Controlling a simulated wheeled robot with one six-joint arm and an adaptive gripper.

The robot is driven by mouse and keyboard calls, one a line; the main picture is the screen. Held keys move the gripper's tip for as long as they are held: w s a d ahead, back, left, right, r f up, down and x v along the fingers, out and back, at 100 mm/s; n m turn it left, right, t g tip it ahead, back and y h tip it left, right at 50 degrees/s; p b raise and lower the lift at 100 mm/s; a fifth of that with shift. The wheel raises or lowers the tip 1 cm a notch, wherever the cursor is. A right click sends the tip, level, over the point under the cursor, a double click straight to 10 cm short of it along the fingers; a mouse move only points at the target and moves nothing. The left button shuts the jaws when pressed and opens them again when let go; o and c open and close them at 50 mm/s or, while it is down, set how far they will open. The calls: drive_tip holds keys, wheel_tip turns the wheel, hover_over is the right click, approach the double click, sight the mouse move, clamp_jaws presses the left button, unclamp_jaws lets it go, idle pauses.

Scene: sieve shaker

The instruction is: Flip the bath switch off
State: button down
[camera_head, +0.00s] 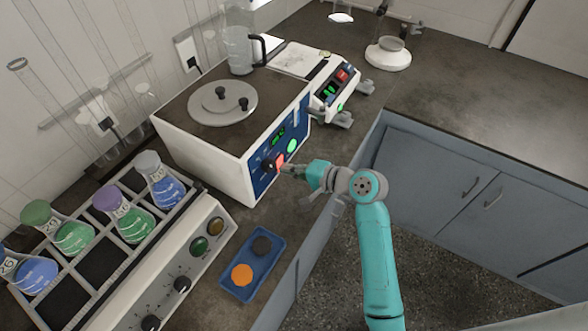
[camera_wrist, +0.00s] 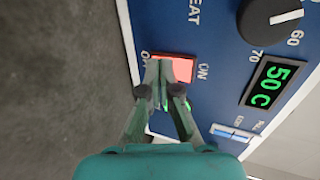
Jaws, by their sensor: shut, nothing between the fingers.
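The water bath (camera_head: 205,152) is a white box with a dark top, a round lid and a blue front panel. Its switch (camera_head: 281,161) is a lit red rocker on that panel. In the wrist view the switch (camera_wrist: 180,68) lies between the labels "OFF" at left and "ON" at right. My gripper (camera_head: 291,168) is shut and empty, reaching to the panel from the right. In the wrist view my gripper's fingertips (camera_wrist: 160,74) cover the OFF-side part of the switch. I cannot tell whether they press on it.
A knob (camera_wrist: 272,18) and a green "50 C" display (camera_wrist: 272,82) are on the panel. A blue tray (camera_head: 255,287) with an orange and a dark disc lies in front. A shaker (camera_head: 160,285) with several flasks stands at left. A beaker (camera_head: 240,50) and another device (camera_head: 335,90) stand behind.

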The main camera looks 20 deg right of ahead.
drive_tip(key=shift+w+a+f, duration=0.1)
drive_tip(key=shift+w+f, duration=0.05)
idle(0.3)
drive_tip(key=shift+r, duration=0.85)
